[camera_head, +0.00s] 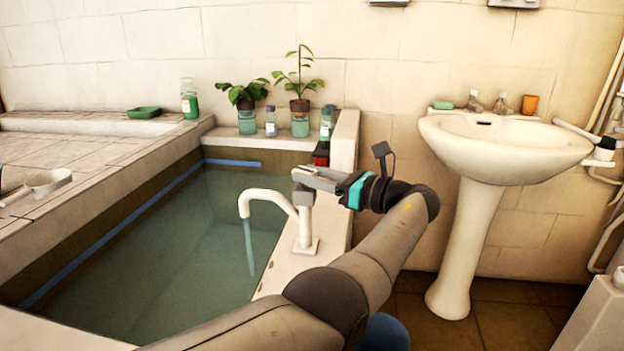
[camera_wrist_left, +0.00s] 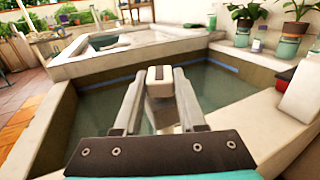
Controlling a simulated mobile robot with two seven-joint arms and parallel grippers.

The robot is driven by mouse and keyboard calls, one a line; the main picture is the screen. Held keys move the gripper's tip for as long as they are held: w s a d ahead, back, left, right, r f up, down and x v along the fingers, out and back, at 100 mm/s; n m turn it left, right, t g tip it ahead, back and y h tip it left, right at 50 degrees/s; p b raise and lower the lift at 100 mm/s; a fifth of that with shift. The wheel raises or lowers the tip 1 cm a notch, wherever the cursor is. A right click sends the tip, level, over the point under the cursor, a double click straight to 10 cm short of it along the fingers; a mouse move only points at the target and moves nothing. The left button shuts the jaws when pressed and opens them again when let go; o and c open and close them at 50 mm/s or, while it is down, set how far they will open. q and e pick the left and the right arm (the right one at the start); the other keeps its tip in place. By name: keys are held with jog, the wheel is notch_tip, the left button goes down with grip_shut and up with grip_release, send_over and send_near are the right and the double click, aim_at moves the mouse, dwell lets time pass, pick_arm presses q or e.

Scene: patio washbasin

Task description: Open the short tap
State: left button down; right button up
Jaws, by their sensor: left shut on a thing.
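A short white tap (camera_head: 304,225) stands on the right ledge of the sunken basin, its curved spout over the water. A thin stream of water (camera_head: 249,245) runs from the spout into the basin. My left gripper (camera_head: 302,178) comes from the right and is shut at the top of the tap. In the left wrist view, the tap's pale handle (camera_wrist_left: 160,78) sits between the two fingers of my left gripper (camera_wrist_left: 158,88). The fingers hide part of the handle in the head view. My right gripper is not in view.
Potted plants (camera_head: 300,105) and bottles (camera_head: 270,122) stand on the back ledge, with a small red item (camera_head: 321,155) near the corner. A pedestal washbasin (camera_head: 500,150) stands at the right.

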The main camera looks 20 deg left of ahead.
pick_arm(q)
jog(key=shift+f, duration=0.2)
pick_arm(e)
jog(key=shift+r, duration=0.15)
pick_arm(q)
jog(key=c, duration=0.5)
grip_release()
jog(key=shift+r, duration=0.1)
